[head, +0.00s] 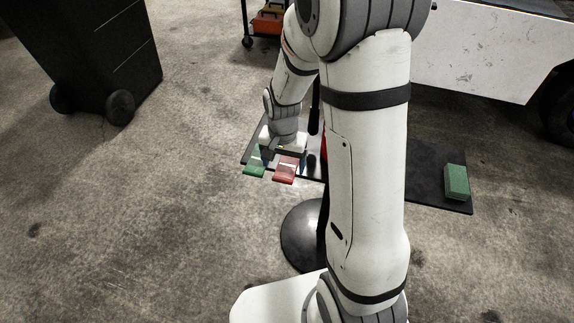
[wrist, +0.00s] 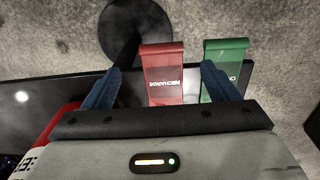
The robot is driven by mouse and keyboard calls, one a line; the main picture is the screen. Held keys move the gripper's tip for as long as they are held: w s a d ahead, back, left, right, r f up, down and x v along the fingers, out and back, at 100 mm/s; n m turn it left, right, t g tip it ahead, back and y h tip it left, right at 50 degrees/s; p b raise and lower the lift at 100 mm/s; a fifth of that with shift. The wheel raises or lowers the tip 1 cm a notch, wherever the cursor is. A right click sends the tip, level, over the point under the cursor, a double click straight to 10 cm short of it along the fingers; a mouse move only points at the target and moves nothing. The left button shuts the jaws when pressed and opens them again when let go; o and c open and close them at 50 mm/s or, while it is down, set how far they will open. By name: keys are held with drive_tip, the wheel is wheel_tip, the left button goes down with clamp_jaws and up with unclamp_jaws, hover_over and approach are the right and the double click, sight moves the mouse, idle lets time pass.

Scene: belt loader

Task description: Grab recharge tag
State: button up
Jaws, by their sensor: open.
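The red tag (wrist: 163,72), with white lettering that reads RECHARGE, hangs over the edge of a dark board (wrist: 60,98). It also shows in the head view (head: 285,174). A green tag (wrist: 229,50) hangs just to its right in the wrist view; my right finger covers part of it. My gripper (wrist: 161,68) is open, with one finger left of the red tag and the other over the left part of the green tag. The red tag lies between the fingers, with a gap to the left finger. In the head view my gripper (head: 281,153) is low over the board; contact is unclear.
The board stands on a round black base (head: 300,235). A green block (head: 456,182) sits at its right end. A red object (wrist: 62,125) is left of my gripper. A black wheeled bin (head: 90,50) and a white vehicle (head: 480,50) stand behind. Floor at left is clear.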

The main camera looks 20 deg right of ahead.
sight(284, 177)
drive_tip(key=f, duration=0.3)
drive_tip(key=f+b, duration=0.1)
drive_tip(key=f, duration=0.1)
drive_tip(key=shift+w+f, duration=0.3)
drive_tip(key=shift+r, duration=0.1)
drive_tip(key=c, duration=1.1)
